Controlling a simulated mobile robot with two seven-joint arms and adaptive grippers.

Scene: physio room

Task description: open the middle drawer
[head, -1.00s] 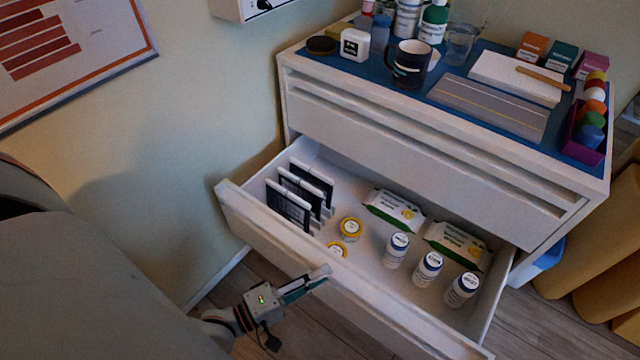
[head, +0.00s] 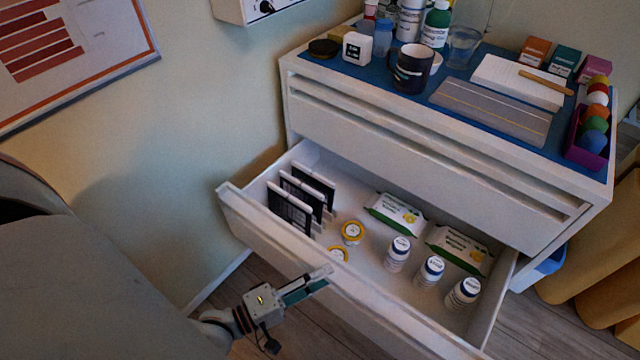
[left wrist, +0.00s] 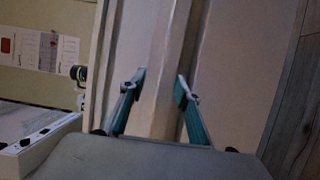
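The white cabinet (head: 430,150) has an open drawer (head: 245,212) below its closed top drawer front (head: 400,140). The open drawer is pulled well out, and its contents show. My left gripper (head: 325,277) is in front of the drawer's outer face, left of its middle. In the left wrist view, the fingers of my left gripper (left wrist: 160,84) stand apart on either side of a pale bar (left wrist: 168,60) along the drawer front. A small gap shows beside the left finger, so the gripper looks open. Contact on the other side is unclear. My right gripper is out of view.
The drawer holds dark upright cards (head: 290,207), yellow-lidded tubs (head: 351,232), green-white packs (head: 395,213) and white bottles (head: 430,270). A mug (head: 410,66) and other items stand on the cabinet top. A wall (head: 200,120) is at left; wooden floor (head: 560,320) shows at right.

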